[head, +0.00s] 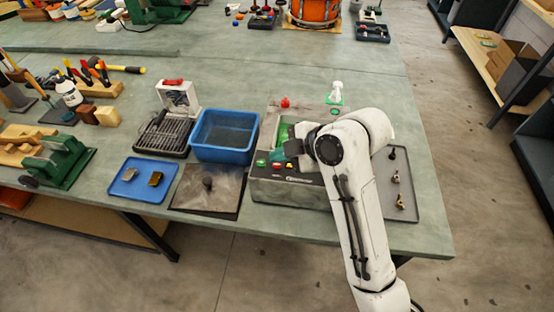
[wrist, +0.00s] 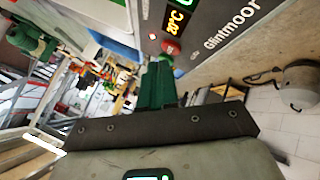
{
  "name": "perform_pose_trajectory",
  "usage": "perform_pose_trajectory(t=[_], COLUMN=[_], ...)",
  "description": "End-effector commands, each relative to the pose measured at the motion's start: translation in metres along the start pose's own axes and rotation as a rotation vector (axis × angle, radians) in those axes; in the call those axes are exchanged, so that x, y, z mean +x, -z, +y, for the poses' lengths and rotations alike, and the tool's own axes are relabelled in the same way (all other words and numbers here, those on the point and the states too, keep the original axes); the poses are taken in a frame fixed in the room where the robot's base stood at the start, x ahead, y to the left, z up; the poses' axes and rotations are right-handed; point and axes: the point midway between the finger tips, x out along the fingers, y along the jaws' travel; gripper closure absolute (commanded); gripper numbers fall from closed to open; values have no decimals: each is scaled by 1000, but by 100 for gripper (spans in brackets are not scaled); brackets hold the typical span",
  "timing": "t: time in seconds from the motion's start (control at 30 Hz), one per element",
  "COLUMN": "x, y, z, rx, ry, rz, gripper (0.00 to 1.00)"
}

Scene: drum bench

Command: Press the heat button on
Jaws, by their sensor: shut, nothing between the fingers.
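The grey machine (head: 262,188) labelled "Glintmoor" stands near the bench's front edge. On its front panel in the head view are small green, red and yellow spots. The wrist view shows its panel (wrist: 225,45) close up, with an orange "20°C" display (wrist: 177,21), a green display partly cut off, and a red button (wrist: 170,47). My gripper (wrist: 158,63) is shut and empty, its dark green fingers pointing at the panel with the tips at or very near the red button. I cannot tell if they touch. In the head view my gripper (head: 281,155) is partly hidden by my arm.
A blue bin (head: 225,155) and a dark plate (head: 207,188) with a knob stand left of the machine. A blue tray (head: 130,190) lies further left. A grey tray (head: 403,207) with small parts lies to the right.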

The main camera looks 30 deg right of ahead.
Motion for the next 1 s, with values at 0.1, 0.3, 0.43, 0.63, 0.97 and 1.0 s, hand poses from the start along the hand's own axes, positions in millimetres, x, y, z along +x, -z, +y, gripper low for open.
perform_pose_trajectory(t=[0.1,0.3,0.43,0.63,0.97,1.0], x=[0,-1,-7,-20,-40,-42], y=[0,1,5,15,29,31], z=[0,1,5,15,30,31], rx=[0,0,0,0,0,0], ry=[0,0,0,0,0,0], rz=[0,0,0,0,0,0], gripper=[100,100,100,100,100,100])
